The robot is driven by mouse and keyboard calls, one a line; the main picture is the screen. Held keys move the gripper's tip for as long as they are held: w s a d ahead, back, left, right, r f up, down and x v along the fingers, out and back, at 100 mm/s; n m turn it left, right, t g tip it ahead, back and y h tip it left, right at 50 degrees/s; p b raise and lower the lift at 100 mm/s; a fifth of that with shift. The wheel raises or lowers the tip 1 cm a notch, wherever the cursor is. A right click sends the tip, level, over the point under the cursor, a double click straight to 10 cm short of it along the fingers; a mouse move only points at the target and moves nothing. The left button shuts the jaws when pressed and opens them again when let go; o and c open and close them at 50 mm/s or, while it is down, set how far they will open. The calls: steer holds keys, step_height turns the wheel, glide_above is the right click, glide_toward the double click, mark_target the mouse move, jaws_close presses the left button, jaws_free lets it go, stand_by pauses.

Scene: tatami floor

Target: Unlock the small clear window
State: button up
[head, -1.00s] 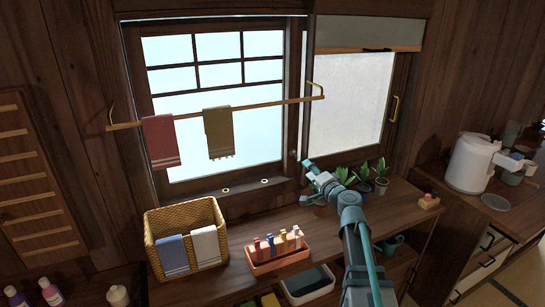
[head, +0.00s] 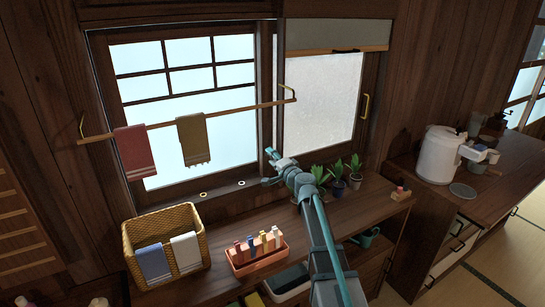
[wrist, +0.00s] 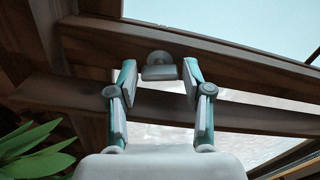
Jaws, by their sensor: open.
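The clear window (head: 186,123) with dark wooden muntins is at the left in the head view. A frosted window (head: 321,99) stands to its right. In the wrist view, a small pale lock piece with a round knob (wrist: 159,67) is mounted on the dark wooden window frame (wrist: 215,60). My gripper (wrist: 159,72) is open, with one teal finger on each side of the lock piece. I cannot tell whether the fingers touch it. In the head view my gripper (head: 269,154) is at the stile between the two windows, and the lock is not clearly visible there.
A rod (head: 190,121) with a red and an olive towel crosses the clear window. Potted plants (head: 337,172) stand just right of my gripper. A woven basket (head: 133,245) and a red bottle tray (head: 258,263) are on the counter at the left. A white kettle (head: 436,154) stands far right.

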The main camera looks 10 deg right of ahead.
steer(key=shift+w, duration=0.1)
steer(key=c, duration=0.9)
steer(key=shift+o, duration=0.2)
steer(key=shift+f+m+b, duration=0.1)
steer(key=shift+m+b, duration=0.25)
steer(key=shift+m, duration=1.15)
steer(key=o, duration=0.9)
steer(key=shift+c, duration=0.2)
